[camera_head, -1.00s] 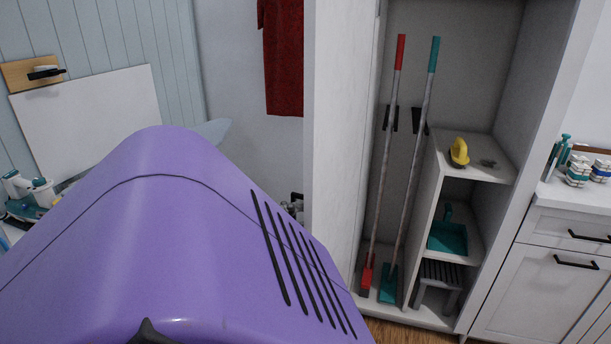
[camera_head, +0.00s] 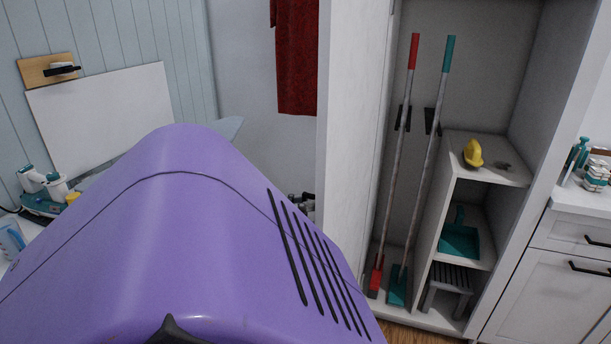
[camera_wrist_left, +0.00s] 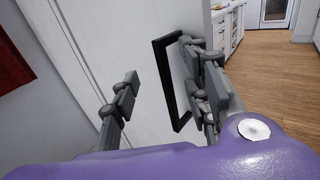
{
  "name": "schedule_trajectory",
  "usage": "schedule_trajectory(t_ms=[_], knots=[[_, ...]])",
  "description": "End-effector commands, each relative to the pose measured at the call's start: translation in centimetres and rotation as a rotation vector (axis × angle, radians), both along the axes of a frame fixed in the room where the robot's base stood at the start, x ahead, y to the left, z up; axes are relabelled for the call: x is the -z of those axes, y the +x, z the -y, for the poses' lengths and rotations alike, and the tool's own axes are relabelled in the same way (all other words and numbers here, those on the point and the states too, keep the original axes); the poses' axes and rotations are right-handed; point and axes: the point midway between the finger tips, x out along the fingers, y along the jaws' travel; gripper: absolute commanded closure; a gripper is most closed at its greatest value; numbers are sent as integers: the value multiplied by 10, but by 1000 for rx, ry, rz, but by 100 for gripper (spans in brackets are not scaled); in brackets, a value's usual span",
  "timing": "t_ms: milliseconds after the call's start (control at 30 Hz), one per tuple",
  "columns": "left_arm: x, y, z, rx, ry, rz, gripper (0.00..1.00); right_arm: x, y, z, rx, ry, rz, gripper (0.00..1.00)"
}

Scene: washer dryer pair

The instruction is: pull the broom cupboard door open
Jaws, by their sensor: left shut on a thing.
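The white broom cupboard door (camera_head: 350,110) stands wide open at the left of the cupboard in the head view. The inside of the cupboard (camera_head: 480,75) is visible. In the left wrist view the door's outer face (camera_wrist_left: 95,45) carries a black bar handle (camera_wrist_left: 164,80). My left gripper (camera_wrist_left: 165,92) has one grey finger on each side of the handle and is shut on it, though contact on the left finger is not clear. In the head view only a small part of this gripper (camera_head: 302,203) shows behind my purple arm. My right gripper is not in view.
A red broom (camera_head: 395,170) and a teal one (camera_head: 425,165) stand inside the cupboard, beside shelves with a yellow item (camera_head: 473,153) and a teal dustpan (camera_head: 459,236). White drawers (camera_head: 560,290) stand right. A red cloth (camera_head: 297,60) hangs behind the door.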

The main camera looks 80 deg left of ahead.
Motion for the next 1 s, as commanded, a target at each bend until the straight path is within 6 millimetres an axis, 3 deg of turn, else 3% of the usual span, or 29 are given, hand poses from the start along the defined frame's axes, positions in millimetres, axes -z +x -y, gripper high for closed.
schedule_trajectory(t_ms=[267,700,1000], knots=[[-1,-10,-4,-18,0,3,74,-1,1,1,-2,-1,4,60],[-1,-96,14,-6,1,3,74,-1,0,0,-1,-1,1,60],[-1,-121,19,-1,3,4,74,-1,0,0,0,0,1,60]])
